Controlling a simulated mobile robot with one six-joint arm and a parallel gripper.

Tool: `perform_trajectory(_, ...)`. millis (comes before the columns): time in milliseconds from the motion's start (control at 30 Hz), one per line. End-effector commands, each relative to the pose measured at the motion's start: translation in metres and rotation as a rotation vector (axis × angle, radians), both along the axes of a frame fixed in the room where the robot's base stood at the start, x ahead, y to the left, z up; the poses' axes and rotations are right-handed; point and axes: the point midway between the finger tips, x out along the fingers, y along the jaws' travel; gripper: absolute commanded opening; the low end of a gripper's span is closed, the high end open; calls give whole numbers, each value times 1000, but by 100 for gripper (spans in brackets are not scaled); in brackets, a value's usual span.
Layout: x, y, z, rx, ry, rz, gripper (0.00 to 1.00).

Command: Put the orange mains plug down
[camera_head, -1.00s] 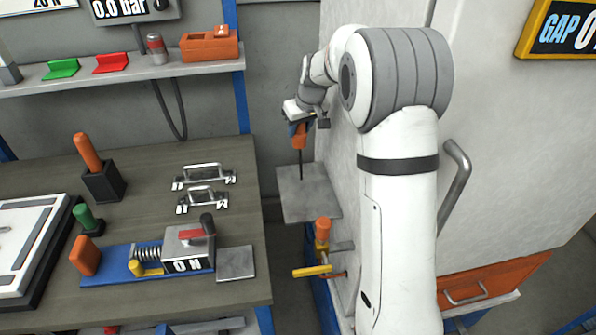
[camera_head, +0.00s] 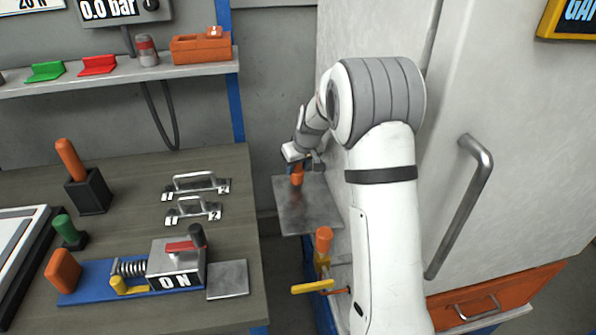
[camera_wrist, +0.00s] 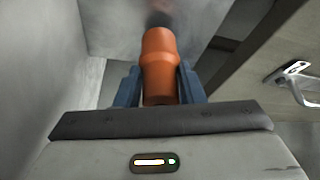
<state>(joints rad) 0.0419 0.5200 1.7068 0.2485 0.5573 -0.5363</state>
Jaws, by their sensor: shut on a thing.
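The orange mains plug (camera_head: 297,175) is held by my gripper (camera_head: 298,168) over a grey metal plate (camera_head: 310,216) between the workbench and the tall cabinet. In the wrist view, the plug (camera_wrist: 160,62) sits between my two blue fingers (camera_wrist: 160,88), which press it from both sides. Its far end is dark and blurred against the grey surface. I cannot tell whether it touches the plate. The lower part of the plug is hard to make out in the head view.
An orange-topped handle (camera_head: 323,241) and a yellow lever (camera_head: 312,287) stand just in front of the plate. The workbench (camera_head: 130,225) with a toggle clamp and metal handles is at left. The cabinet's bar handle (camera_head: 462,205) is at right.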

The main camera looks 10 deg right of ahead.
Motion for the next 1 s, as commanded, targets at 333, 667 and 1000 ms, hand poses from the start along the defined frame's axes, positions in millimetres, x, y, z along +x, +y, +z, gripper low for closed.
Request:
perform_trajectory(333, 0, 1, -16, 0, -1, 1, 12)
perform_trajectory(667, 0, 2, -19, 0, 0, 2, 48)
perform_trajectory(1000, 0, 2, -18, 0, 0, 3, 57)
